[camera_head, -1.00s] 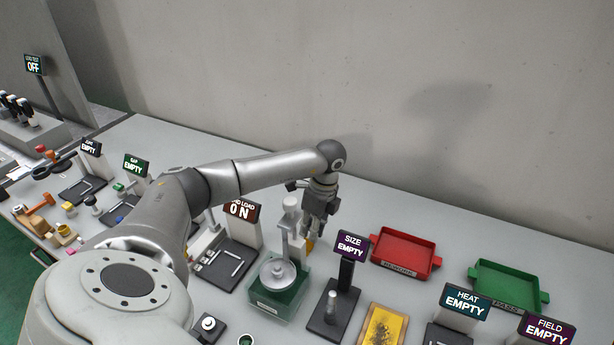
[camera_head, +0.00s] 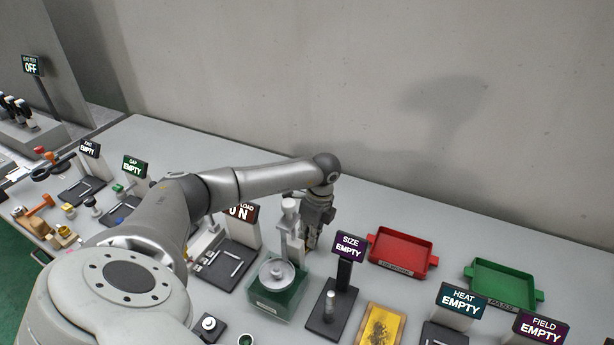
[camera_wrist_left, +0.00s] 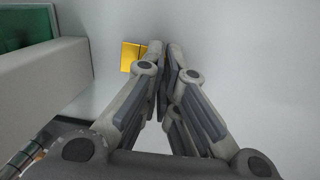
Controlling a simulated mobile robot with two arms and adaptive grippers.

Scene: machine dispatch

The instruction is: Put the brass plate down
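The brass plate (camera_wrist_left: 131,57) shows as a small yellow block at the fingertips of my left gripper (camera_wrist_left: 164,50) in the left wrist view. It sticks out to the left of the left finger, which hides part of it. The fingers are close together, and the plate appears held at their tips. In the head view my left gripper (camera_head: 311,246) points down, low over the grey table between the green-based stand and the SIZE sign; the plate is barely visible there. Whether the plate touches the table is unclear. My right gripper is not in view.
The green-based stand (camera_head: 290,300) is close on the left of the gripper. The SIZE sign (camera_head: 350,246) stands to its right. A red tray (camera_head: 430,265), a green tray (camera_head: 540,296) and a yellow tray (camera_head: 371,337) are further right. Bare table lies behind, towards the wall.

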